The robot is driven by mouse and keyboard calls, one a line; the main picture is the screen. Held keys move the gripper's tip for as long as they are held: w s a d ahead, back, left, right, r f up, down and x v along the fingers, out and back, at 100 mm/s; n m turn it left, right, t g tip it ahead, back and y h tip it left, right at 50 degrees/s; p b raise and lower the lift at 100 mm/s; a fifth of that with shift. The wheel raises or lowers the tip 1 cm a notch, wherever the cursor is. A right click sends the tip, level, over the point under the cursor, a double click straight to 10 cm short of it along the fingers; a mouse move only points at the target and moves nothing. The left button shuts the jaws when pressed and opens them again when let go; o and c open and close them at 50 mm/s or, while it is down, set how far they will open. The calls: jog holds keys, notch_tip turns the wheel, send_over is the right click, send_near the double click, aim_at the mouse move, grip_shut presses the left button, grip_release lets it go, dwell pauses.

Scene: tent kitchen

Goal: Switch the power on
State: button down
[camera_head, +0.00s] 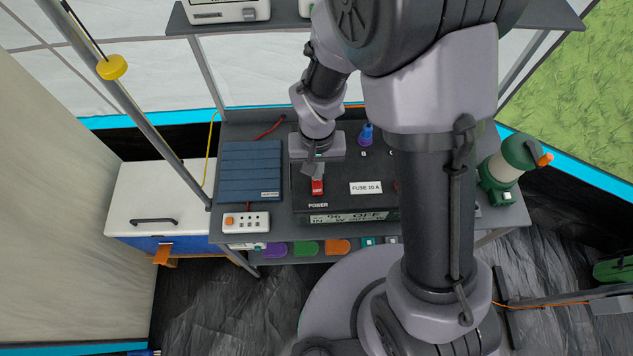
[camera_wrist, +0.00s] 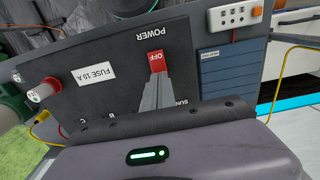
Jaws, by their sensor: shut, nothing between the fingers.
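The power switch is a small red rocker marked OFF (camera_head: 317,188) on the dark power box (camera_head: 335,200), just above the word POWER. It also shows in the wrist view (camera_wrist: 156,58), where the picture is turned over. My gripper (camera_head: 315,174) is shut and empty, its fingertips right at the switch. In the wrist view the fingertips (camera_wrist: 157,77) overlap the switch's edge nearest the camera; I cannot tell whether they touch it. The box's front display (camera_head: 349,217) shows OFF.
A white FUSE label (camera_head: 366,187) and a blue knob (camera_head: 366,134) are on or near the box. A green lantern (camera_head: 508,168) stands at the right. A shelf (camera_head: 290,24) hangs above.

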jog(key=shift+f+b, duration=0.75)
jog(key=shift+f, duration=0.1)
dwell(0.3)
notch_tip(320, 180, up, 7)
jog(key=p, duration=0.5)
jog(key=shift+r, duration=0.1)
